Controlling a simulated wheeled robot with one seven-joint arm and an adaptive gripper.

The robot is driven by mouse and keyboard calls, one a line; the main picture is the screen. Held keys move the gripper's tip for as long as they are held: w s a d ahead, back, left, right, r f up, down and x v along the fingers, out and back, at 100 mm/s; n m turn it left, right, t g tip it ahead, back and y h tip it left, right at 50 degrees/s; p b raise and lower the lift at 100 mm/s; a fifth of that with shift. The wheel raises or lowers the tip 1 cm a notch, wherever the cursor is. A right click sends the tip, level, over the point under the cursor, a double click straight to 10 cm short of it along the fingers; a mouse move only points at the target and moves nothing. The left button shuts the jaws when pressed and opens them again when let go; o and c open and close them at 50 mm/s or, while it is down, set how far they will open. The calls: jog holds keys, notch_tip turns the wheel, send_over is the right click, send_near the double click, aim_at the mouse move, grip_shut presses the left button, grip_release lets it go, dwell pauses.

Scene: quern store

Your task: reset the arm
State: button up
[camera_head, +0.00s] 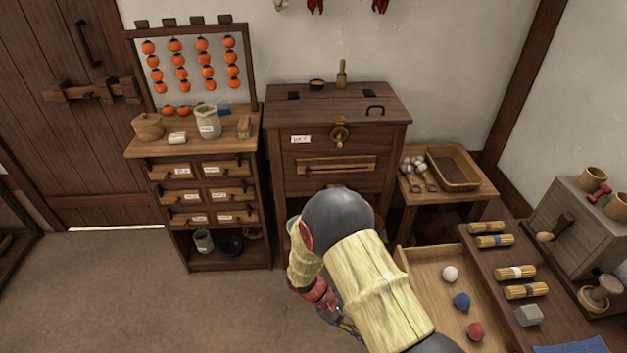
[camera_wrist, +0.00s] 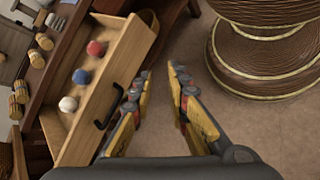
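My gripper (camera_wrist: 160,70) shows in the wrist view with its two yellow-and-grey fingers apart and nothing between them. It points down over bare floor, to the right of the open drawer's black handle (camera_wrist: 107,110). In the head view my arm reaches forward in the middle, and its end hangs low in front of the dark wooden cabinet; the fingers are mostly hidden there.
The open drawer (camera_head: 431,294) holds a white, a blue and a red ball. The table (camera_head: 486,267) above it bears several tied bundles. A small-drawer chest (camera_head: 201,257) stands left of the cabinet (camera_head: 392,106). A low stand (camera_head: 474,194) bears a tray. Floor at left is clear.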

jog(key=s+d+r+m+t+y, duration=0.1)
jog(key=s+r+m+t+y, duration=0.1)
jog(key=r, duration=1.2)
jog(key=s+d+r+m+t+y+p, duration=0.1)
jog(key=s+r+t+y, duration=0.3)
jog(key=r, duration=1)
jog(key=s+d+r+m+t+y+p, duration=0.1)
jog(key=s+r, duration=0.4)
jog(key=r, duration=0.9)
jog(key=m+t+y, duration=0.1)
jog(key=t+y, duration=0.1)
jog(key=shift+r+m+t+y, duration=0.15)
jog(key=shift+m+t+y, duration=0.15)
jog(key=shift+t, duration=0.1)
jog(key=shift+d, duration=0.1)
